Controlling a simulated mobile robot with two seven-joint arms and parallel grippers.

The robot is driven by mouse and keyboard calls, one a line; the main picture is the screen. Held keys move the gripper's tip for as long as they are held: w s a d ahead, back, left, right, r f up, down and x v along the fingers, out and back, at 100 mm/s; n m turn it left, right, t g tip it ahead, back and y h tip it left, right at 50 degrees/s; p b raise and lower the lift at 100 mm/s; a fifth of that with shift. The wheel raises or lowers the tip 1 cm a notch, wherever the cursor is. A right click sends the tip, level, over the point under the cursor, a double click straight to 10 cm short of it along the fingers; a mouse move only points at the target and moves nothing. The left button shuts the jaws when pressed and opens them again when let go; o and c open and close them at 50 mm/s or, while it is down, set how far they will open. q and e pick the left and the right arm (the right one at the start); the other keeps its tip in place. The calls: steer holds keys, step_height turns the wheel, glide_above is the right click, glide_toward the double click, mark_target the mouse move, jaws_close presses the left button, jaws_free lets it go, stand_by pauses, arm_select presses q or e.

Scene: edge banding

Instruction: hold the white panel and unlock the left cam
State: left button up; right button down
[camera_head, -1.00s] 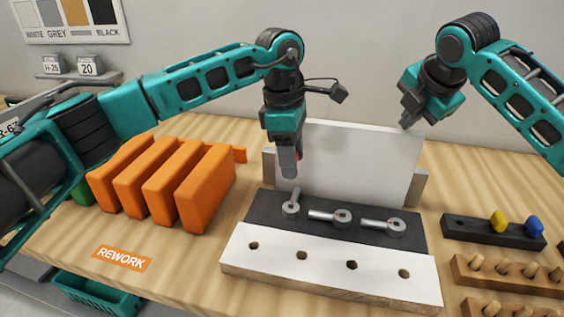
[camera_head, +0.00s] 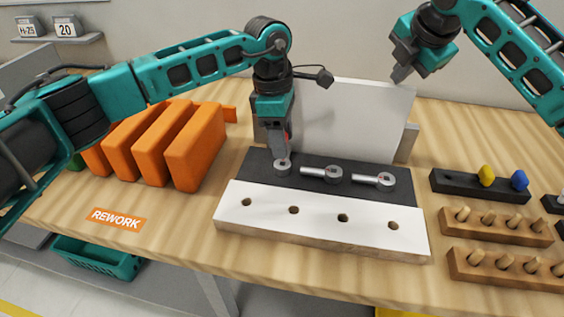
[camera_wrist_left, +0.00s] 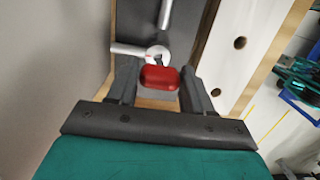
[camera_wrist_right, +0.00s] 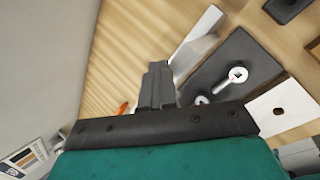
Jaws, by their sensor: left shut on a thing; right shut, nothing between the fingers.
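The white panel (camera_head: 345,118) stands upright behind a dark block (camera_head: 320,172) that carries three grey cams. My left gripper (camera_head: 282,158) points down at the left cam (camera_head: 283,169), which it partly covers. In the left wrist view a red-topped piece (camera_wrist_left: 160,78) sits between its fingers, right by the left cam (camera_wrist_left: 157,53), whose lever points toward the upright panel. The middle cam (camera_head: 333,174) and right cam (camera_head: 386,180) have levers pointing left. My right gripper (camera_head: 400,75) is shut and empty at the panel's top right corner; contact is unclear.
A white strip with holes (camera_head: 320,222) lies along the front. Orange blocks (camera_head: 195,148) stand at left. A dark rack with yellow and blue knobs (camera_head: 480,186) and wooden peg racks (camera_head: 495,226) are at right. A teal crate (camera_head: 97,257) is below the table.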

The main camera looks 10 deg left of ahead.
arm_select(q)
step_height(320, 180, up, 4)
steer(key=shift+r, duration=0.25)
steer(key=shift+f, duration=2.9)
steer(key=shift+f, duration=1.05)
stand_by(0.3)
